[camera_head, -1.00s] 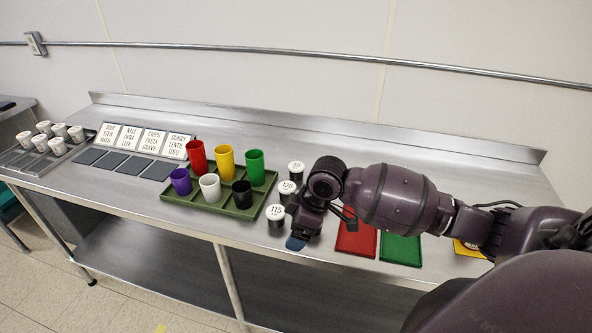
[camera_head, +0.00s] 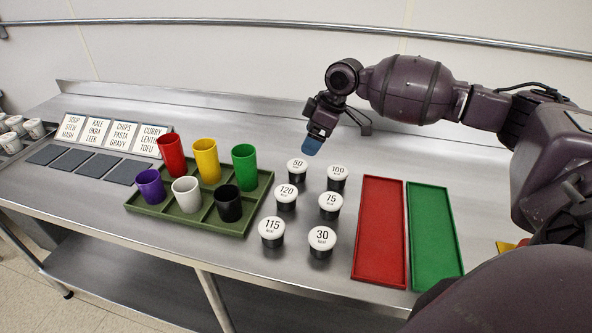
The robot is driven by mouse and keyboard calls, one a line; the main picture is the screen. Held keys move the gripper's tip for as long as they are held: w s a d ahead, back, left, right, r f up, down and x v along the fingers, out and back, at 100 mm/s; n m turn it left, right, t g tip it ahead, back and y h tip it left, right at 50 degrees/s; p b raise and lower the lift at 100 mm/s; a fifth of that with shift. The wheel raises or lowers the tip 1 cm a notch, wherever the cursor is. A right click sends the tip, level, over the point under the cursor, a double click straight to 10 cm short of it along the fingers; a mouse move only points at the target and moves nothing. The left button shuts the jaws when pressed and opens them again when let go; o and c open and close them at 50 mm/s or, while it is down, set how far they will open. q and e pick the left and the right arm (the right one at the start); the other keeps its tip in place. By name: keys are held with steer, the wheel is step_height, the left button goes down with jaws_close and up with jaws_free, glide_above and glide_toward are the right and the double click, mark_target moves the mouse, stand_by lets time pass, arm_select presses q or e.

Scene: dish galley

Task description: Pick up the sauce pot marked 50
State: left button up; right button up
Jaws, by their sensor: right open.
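The sauce pot marked 50 (camera_head: 297,170) is a small dark pot with a white lid, standing upright at the back left of a group of similar pots on the steel counter. My right gripper (camera_head: 312,147) is above and slightly right of it in the picture, apart from it. The gripper is open and holds nothing that I can see; one blue fingertip pad shows. My left gripper is not in view.
Close by stand pots marked 100 (camera_head: 337,178), 120 (camera_head: 286,197), 15 (camera_head: 330,205), 115 (camera_head: 271,232) and 30 (camera_head: 321,241). A green tray (camera_head: 262,196) of coloured cups is left. A red tray (camera_head: 380,235) and another green tray (camera_head: 433,240) lie right.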

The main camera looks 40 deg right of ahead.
mark_target(297, 164)
steer(key=x, duration=0.3)
steer(key=b+x, duration=0.1)
steer(key=x, duration=0.6)
steer(key=shift+a, duration=0.3)
steer(key=shift+s, duration=0.1)
steer(key=shift+c, duration=0.3)
steer(key=c, duration=1)
